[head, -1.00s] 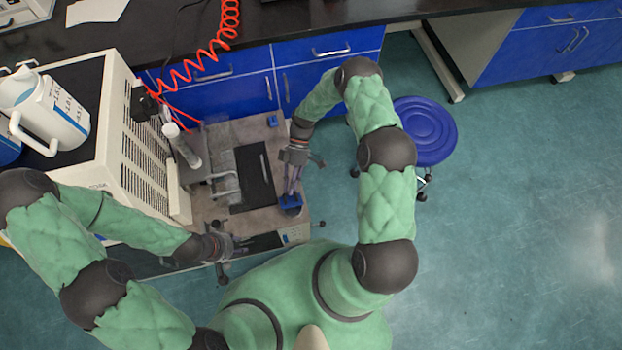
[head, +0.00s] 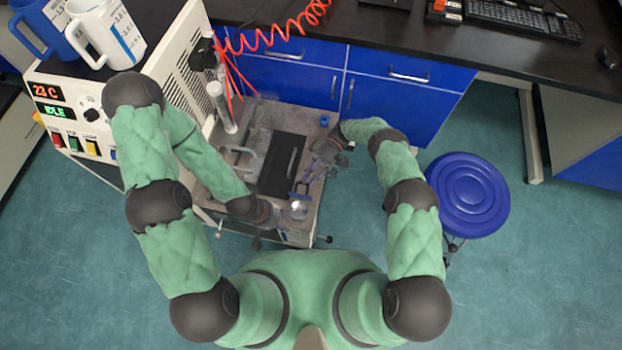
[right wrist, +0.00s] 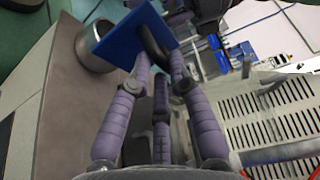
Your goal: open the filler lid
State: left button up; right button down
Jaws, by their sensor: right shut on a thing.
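The filler lid (right wrist: 135,37) is a blue square plate with a black curved handle. My right gripper (right wrist: 160,62) is shut on the handle and holds the lid tilted, off the round metal filler opening (right wrist: 97,50). In the head view the lid (head: 300,187) shows small at my right gripper's (head: 307,180) fingertips. The bright filler opening (head: 300,209) is uncovered just in front of it, at the bench machine's near right corner. My left gripper (head: 262,238) is low at the machine's front edge, left of the opening. Its fingers are too small and dark to read.
The machine top has a dark panel (head: 281,163) and a metal handle (head: 238,160). A beige control cabinet (head: 175,55) with mugs on top stands at left. A red coiled hose (head: 275,37) hangs behind. A blue stool (head: 467,194) stands on the floor at right.

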jog(key=shift+f+g, duration=0.25)
jog(key=shift+g, duration=0.05)
jog(key=shift+w+y, duration=0.15)
jog(key=shift+y, duration=0.15)
jog(key=c, duration=1.1)
grip_release()
jog(key=shift+c, duration=0.2)
jog(key=shift+w, duration=0.1)
jog(key=shift+r, duration=0.2)
notch_tip(320, 180, up, 10)
jog(key=shift+f, duration=0.2)
